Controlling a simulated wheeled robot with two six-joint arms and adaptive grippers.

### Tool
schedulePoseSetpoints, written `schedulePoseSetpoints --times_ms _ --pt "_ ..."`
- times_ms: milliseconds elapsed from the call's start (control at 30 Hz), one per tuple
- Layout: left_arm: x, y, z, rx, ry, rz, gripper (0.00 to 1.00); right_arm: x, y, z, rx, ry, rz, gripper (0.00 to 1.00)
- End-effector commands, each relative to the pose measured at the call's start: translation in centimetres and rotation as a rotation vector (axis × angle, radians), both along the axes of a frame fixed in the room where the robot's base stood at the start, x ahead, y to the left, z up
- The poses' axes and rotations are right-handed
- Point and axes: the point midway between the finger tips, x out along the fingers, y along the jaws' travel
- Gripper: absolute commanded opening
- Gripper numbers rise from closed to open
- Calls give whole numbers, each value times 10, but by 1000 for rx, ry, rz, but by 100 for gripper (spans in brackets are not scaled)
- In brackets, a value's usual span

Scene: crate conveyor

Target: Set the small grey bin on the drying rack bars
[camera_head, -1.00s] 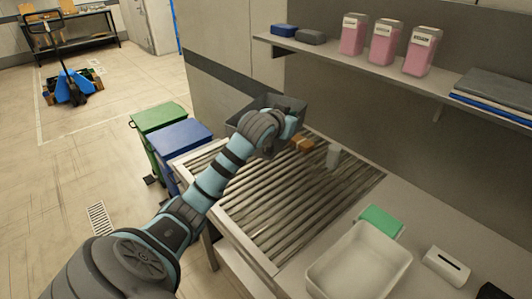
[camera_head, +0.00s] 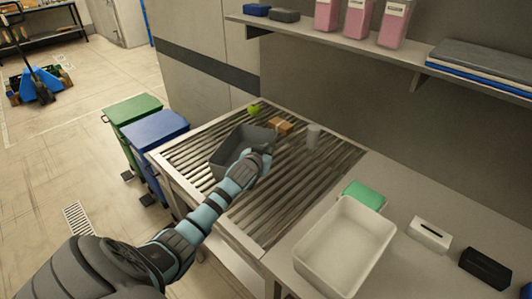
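The small grey bin (camera_head: 228,162) is at the far left part of the drying rack bars (camera_head: 270,190), upright or nearly so. Its base looks down at the bars, but I cannot tell for sure that it touches. My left gripper (camera_head: 262,153) is at the bin's near right rim and looks shut on it; the fingertips are mostly hidden by the gripper's own body. My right gripper is out of view.
A white tub (camera_head: 345,245) and green sponge-like block (camera_head: 364,195) are at the right. A shelf (camera_head: 350,45) overhangs behind.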

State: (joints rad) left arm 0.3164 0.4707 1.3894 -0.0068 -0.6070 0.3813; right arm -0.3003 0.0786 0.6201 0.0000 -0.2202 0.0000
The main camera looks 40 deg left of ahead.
Motion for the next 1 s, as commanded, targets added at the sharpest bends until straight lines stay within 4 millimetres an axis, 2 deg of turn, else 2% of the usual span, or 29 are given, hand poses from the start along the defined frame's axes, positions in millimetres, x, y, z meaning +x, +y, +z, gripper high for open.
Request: schedulePoseSetpoints --times_ms 167,333,700,867,1000 --pt "0 0 0 1 -1 0 0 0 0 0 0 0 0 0" --pt "0 0 0 0 0 0 25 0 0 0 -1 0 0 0" --pt "-2 0 3 1 -1 0 25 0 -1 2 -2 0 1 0" --pt "-24 -9 15 3 1 -2 25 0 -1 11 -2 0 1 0" --pt "-56 -21 29 4 1 -4 25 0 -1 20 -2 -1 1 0"
